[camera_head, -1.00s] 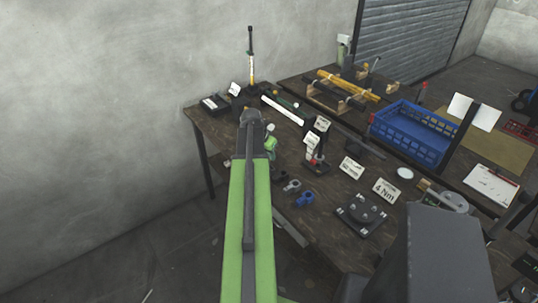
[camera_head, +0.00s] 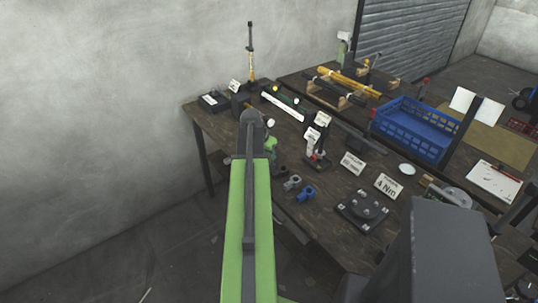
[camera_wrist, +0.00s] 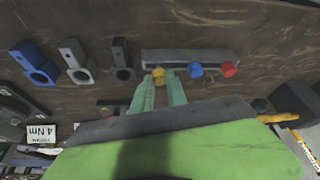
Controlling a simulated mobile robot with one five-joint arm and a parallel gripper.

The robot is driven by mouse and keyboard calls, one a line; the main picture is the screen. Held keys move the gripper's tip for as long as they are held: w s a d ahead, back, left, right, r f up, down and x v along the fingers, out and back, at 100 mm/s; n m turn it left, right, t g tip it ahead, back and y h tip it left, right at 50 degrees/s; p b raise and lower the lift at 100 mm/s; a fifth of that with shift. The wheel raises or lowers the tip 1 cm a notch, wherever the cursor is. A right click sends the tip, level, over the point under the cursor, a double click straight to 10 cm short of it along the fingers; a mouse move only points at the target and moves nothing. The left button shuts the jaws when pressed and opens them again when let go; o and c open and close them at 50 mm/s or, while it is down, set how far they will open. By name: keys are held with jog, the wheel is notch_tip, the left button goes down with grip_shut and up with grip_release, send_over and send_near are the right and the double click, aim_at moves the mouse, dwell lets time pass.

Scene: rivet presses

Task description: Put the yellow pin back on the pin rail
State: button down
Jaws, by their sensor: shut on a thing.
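In the wrist view, the pin rail (camera_wrist: 165,57) is a grey bar on the dark table. A blue pin (camera_wrist: 195,70) and a red pin (camera_wrist: 228,69) show their round heads along its near edge. The yellow pin (camera_wrist: 158,73) is between the pale green fingertips of my gripper (camera_wrist: 160,84), which is shut on it. Its head is near the rail's left end, roughly in line with the other two heads. I cannot tell whether it is in the rail or above it. In the head view, my arm hides the rail, the pins and most of the gripper.
Left of the rail in the wrist view are a black bracket (camera_wrist: 122,60), a grey bracket (camera_wrist: 76,62) and a blue bracket (camera_wrist: 35,65).

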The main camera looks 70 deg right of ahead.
jog(key=shift+f+b, duration=0.6)
jog(key=shift+f, duration=0.1)
jog(key=c, duration=1.3)
grip_release()
jog(key=shift+o, duration=0.2)
jog(key=shift+r, duration=0.1)
jog(key=p+v, duration=1.6)
jog(key=v, duration=0.1)
jog(key=shift+r, duration=0.2)
